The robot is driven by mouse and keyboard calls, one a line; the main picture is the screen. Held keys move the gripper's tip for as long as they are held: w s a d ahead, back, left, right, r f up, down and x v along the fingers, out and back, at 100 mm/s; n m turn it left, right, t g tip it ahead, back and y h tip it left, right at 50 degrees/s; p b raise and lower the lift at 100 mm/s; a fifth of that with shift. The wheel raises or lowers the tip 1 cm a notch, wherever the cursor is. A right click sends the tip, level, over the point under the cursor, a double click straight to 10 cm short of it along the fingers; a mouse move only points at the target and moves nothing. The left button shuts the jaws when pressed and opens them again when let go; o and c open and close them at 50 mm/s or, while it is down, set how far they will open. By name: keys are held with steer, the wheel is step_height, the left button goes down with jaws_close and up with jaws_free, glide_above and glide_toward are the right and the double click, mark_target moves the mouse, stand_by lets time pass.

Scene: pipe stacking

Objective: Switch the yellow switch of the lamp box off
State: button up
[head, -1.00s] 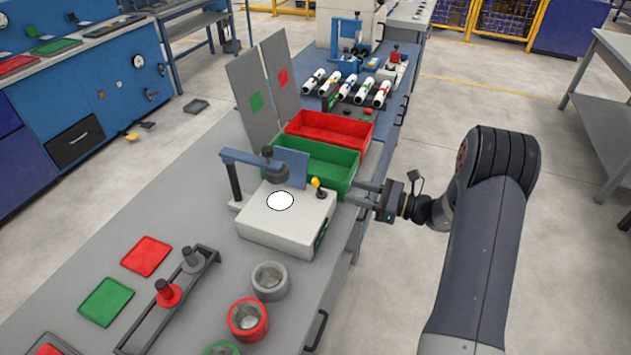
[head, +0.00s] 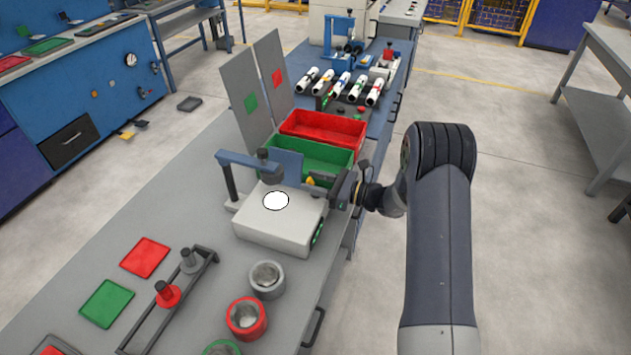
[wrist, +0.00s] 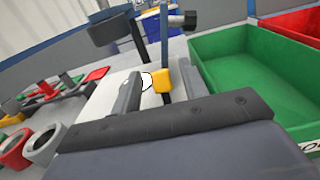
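The lamp box (head: 262,230) is a pale grey box on the bench, with a round white lamp (head: 275,200) on top. The yellow switch (head: 311,181) is at its back right corner, partly hidden by my gripper (head: 322,184). In the wrist view the yellow switch (wrist: 162,86) stands between the two fingers of my gripper (wrist: 159,76). The fingers are apart, with a gap beside the switch on the left; it is close to the right finger. I cannot tell whether that finger touches it. The lamp (wrist: 147,80) shows partly behind the left finger.
A green bin (head: 322,160) and a red bin (head: 335,127) stand just behind the box. A blue arm (head: 246,160) with a dark head overhangs the box. Rings and a red ring (head: 246,319) lie in front.

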jaws_close()
steer(key=shift+f+b, duration=0.2)
steer(key=shift+b, duration=0.4)
steer(key=shift+d+b, duration=0.15)
steer(key=shift+b, duration=0.3)
steer(key=b, duration=0.1)
steer(key=y+b, duration=0.2)
steer(key=b, duration=0.1)
steer(key=shift+s+d+f+t, duration=0.15)
steer(key=shift+d+f+t, duration=0.15)
steer(key=shift+t, duration=0.1)
steer(key=y+b, duration=0.1)
steer(key=b, duration=0.1)
steer(key=y+b, duration=0.1)
steer(key=b, duration=0.1)
steer(key=d+t+y+b, duration=0.1)
steer(key=b, duration=0.1)
steer(key=shift+s+d+y, duration=0.1)
steer(key=shift+s+y, duration=0.15)
steer(key=shift+y, duration=0.05)
steer(key=shift+s+d+t+y+b, duration=0.1)
steer(key=shift+d+t+y+b, duration=0.2)
steer(key=shift+b, duration=0.4)
steer(key=shift+r, duration=0.15)
